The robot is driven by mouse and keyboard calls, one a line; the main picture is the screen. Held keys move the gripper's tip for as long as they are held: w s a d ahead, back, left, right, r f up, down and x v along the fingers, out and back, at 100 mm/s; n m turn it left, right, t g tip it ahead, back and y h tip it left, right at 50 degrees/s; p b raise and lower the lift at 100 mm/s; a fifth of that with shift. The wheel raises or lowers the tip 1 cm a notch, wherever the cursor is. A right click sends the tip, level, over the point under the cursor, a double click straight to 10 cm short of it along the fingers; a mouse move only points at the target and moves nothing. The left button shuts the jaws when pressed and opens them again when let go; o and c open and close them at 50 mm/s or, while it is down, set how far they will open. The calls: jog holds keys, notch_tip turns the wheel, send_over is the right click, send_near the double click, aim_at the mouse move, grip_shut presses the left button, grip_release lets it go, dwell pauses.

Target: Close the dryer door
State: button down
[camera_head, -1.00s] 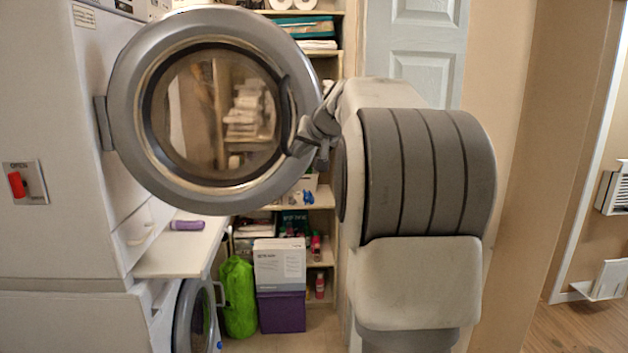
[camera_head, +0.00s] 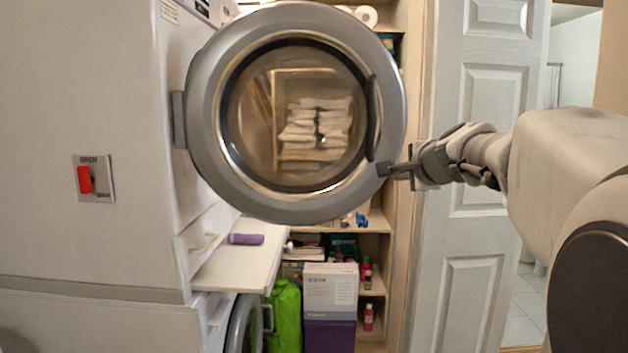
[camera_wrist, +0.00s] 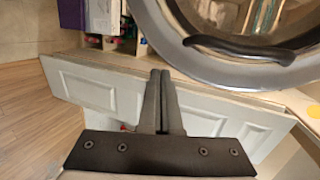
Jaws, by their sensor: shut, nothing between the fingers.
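The dryer door (camera_head: 210,100) is a round grey ring with a glass window, standing wide open from the white dryer (camera_head: 120,130), hinged on its left side. A dark curved handle (camera_head: 373,115) runs along its right inner edge. My gripper (camera_head: 386,169) is shut and empty, its tips at the door's lower right rim by the handle's lower end. I cannot tell for sure if they touch. In the wrist view the shut fingers (camera_wrist: 160,80) point up toward the door rim (camera_wrist: 200,62), with the handle (camera_wrist: 240,50) to their right.
A white pull-out shelf (camera_head: 235,272) with a purple roll (camera_head: 246,239) lies below the door. A green bag (camera_head: 285,315) and a boxed item (camera_head: 330,290) stand by the shelves behind. A white panelled door (camera_head: 475,220) stands behind my arm. A red switch (camera_head: 84,179) is on the left panel.

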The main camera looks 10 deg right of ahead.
jog(key=r+p+x, duration=0.1)
jog(key=p+x, duration=0.1)
jog(key=x, duration=1.1)
jog(key=shift+w, duration=0.55)
jog(key=shift+d, duration=0.15)
